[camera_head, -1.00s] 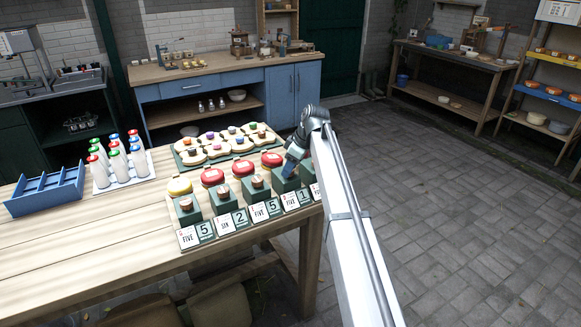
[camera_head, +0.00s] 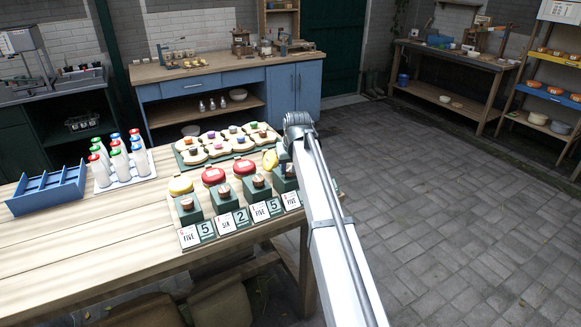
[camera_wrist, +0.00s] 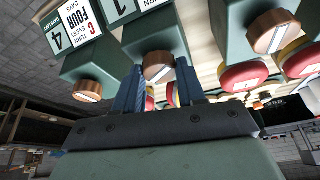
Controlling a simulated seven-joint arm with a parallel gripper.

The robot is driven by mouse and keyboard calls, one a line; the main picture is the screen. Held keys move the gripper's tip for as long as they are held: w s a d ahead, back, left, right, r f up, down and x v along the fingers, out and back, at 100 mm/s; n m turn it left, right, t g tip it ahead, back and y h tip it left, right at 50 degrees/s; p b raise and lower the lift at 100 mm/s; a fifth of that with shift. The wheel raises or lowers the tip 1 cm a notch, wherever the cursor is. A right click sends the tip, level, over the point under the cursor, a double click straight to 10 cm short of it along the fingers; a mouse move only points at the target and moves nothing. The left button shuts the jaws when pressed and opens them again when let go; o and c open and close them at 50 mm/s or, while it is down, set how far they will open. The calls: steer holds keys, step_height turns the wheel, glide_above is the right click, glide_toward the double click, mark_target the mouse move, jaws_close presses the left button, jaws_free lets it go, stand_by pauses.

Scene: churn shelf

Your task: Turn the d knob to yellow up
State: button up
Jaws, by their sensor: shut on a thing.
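The d knob (camera_wrist: 157,66) is a copper-coloured round knob with a pale stripe, on a green block (camera_wrist: 140,38) in the wrist view. My gripper (camera_wrist: 158,73) is shut on it, with a blue finger on each side. In the head view the d disc (camera_head: 270,160) stands tilted, nearly on edge, with its yellow face showing. The d block (camera_head: 282,184) is partly behind my arm, and my fingers are hidden there.
In the wrist view the c knob (camera_wrist: 88,90) is close on the left. A blue tray (camera_head: 48,190) and capped bottles (camera_head: 119,158) stand farther left.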

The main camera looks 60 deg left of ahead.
steer(key=m+t, duration=0.1)
steer(key=m, duration=0.2)
steer(key=m+t+h, duration=0.1)
steer(key=m, duration=0.2)
steer(key=shift+s+a, duration=0.1)
steer(key=shift+a, duration=0.05)
stand_by(0.4)
steer(key=o, duration=1)
steer(key=shift+o, duration=0.2)
steer(key=v, duration=1.3)
steer(key=shift+r, duration=0.4)
steer(key=shift+s, duration=0.15)
